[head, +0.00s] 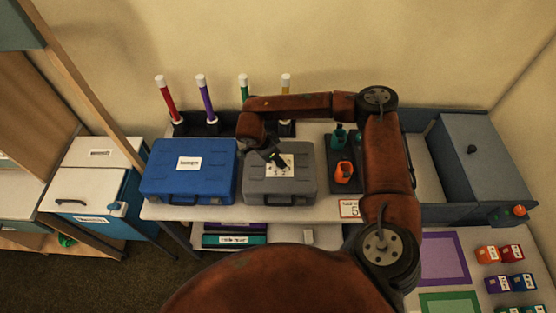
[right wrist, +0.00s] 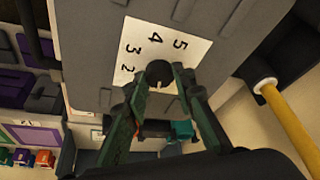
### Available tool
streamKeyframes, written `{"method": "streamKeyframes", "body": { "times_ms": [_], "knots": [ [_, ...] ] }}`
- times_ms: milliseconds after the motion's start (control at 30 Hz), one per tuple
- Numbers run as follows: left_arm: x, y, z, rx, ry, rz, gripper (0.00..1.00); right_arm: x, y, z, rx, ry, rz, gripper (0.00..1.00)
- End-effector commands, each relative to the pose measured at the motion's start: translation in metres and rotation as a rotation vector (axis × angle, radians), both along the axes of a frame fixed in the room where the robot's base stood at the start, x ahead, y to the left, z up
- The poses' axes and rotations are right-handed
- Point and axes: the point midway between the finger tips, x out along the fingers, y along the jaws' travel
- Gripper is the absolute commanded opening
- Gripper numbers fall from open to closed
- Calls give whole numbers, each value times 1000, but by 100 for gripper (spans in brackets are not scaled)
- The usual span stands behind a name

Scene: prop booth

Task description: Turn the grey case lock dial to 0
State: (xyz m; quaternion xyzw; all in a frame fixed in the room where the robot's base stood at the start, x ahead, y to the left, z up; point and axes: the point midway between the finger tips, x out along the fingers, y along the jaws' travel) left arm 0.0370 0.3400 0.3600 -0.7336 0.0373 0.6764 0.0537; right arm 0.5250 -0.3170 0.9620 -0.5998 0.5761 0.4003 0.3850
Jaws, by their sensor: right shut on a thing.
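The grey case (head: 255,194) lies shut on the middle table, with a white number plate (head: 290,162) on its lid. In the right wrist view the plate (right wrist: 180,45) shows the numbers 5, 4, 3 and 2; the rest of the scale is hidden. The dark round dial (right wrist: 158,70) sits on the plate, with a small pale mark on its lower side. My right gripper (right wrist: 162,81) is shut on the dial, one finger on each side. It also shows in the head view (head: 275,158), over the plate. My left gripper is not in view.
A blue case (head: 155,180) stands close on the left. A dark tray (head: 333,170) with orange and green things is on the right, beneath my right arm. Several coloured sticks, one red (head: 167,100), stand upright behind the cases. A grey box (head: 485,150) is at far right.

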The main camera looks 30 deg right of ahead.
Motion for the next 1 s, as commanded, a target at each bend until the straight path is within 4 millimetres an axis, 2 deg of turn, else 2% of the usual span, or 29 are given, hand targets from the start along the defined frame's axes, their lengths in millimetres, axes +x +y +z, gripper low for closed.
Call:
{"method": "streamKeyframes", "body": {
  "times_ms": [400,967,1000],
  "knots": [
    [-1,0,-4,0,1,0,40,-2,-1,-1,-1,3,186,0],
    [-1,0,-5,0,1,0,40,-2,-1,-1,0,2,211,0],
    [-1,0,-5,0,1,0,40,-2,-1,-1,0,2,211,26]
  ]
}}
